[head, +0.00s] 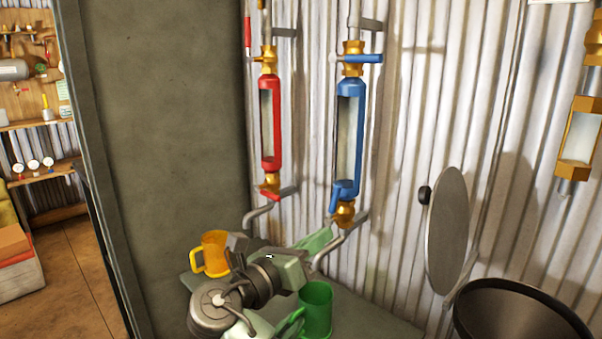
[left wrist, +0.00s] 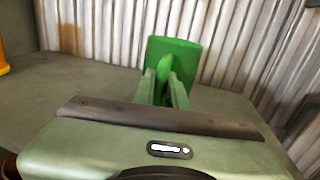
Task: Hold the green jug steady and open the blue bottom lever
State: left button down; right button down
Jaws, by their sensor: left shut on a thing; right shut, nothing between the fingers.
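The green jug (head: 316,308) stands upright on the grey ledge, low in the head view; it also shows in the left wrist view (left wrist: 173,54). My left gripper (head: 283,326) is shut on the jug's handle; its two fingers (left wrist: 166,92) reach it in the left wrist view. The blue bottom lever (head: 334,201) sits at the brass valve (head: 344,213) under the blue sight tube (head: 348,130), pointing upward along the tube. My right gripper (head: 319,240) is shut and empty, below and left of this lever, close to the outlet pipe.
A red sight tube (head: 267,125) with its own levers hangs to the left. A yellow jug (head: 215,253) stands on the ledge (head: 392,326) behind my arms. A round grey lid (head: 448,232) and a dark bin (head: 515,312) are at the right.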

pick_arm(q)
jog(key=c, duration=1.4)
grip_release()
jog(key=shift+o, duration=0.2)
